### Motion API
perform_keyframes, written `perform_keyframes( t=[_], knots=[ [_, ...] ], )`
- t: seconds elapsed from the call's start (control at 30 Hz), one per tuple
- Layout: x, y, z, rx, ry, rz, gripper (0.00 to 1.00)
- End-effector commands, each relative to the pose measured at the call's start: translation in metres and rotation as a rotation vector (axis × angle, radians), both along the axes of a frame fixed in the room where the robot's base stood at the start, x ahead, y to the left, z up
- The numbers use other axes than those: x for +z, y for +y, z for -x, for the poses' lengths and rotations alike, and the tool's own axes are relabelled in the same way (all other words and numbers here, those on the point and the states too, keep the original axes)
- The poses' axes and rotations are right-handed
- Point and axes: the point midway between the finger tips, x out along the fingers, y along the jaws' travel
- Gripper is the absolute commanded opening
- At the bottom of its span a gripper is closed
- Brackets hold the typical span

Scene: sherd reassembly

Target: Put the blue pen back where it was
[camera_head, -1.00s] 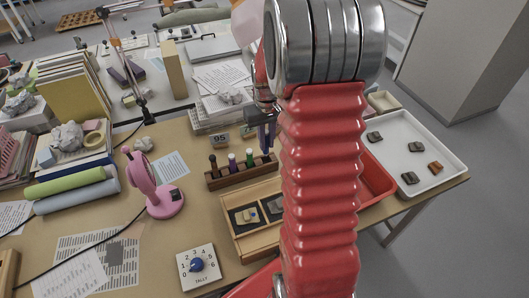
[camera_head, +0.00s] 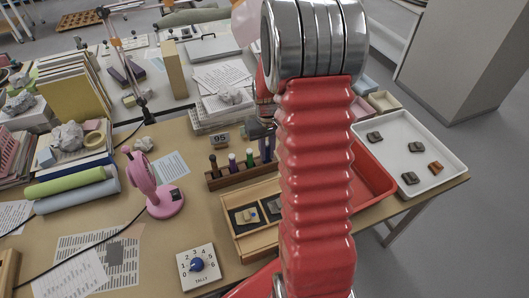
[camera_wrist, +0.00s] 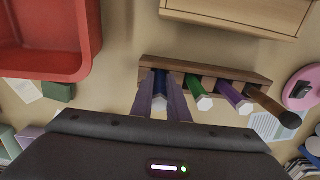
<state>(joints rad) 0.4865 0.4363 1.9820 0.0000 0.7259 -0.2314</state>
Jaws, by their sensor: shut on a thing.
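The wooden pen rack (camera_head: 228,180) stands on the table. In the wrist view the rack (camera_wrist: 205,69) holds a green pen (camera_wrist: 198,92), a purple pen (camera_wrist: 234,97) and a brown-handled tool (camera_wrist: 272,104). My gripper (camera_wrist: 166,92) is shut on the blue pen (camera_wrist: 159,96), whose end shows between the fingers. The blue pen is lined up with the rack's end position, beside the green pen. How deep it sits is hidden. In the head view my gripper (camera_head: 266,150) is at the rack's right end, partly behind my arm.
A wooden tray (camera_head: 233,232) with sherds lies in front of the rack. A red bin (camera_head: 374,172) and a white tray (camera_head: 440,150) with several sherds are to the right. A pink lamp (camera_head: 163,203) is to the left.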

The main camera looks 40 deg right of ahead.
Motion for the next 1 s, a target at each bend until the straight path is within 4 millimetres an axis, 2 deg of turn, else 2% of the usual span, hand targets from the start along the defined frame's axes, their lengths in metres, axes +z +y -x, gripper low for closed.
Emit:
perform_keyframes(
  t=[0.07,0.1,0.33,0.67,0.83,1.0],
  knots=[
    [0.001,-0.001,-0.002,0.000,-0.005,0.002,0.00],
    [0.001,-0.001,-0.002,0.000,-0.006,0.002,0.17],
    [0.001,0.000,-0.001,0.000,-0.004,0.002,0.33],
    [0.004,0.000,-0.001,0.000,-0.004,0.002,0.33],
    [0.020,0.000,-0.002,0.001,-0.005,0.002,0.33],
    [0.045,-0.001,-0.002,0.001,-0.006,0.004,0.33]
  ],
)
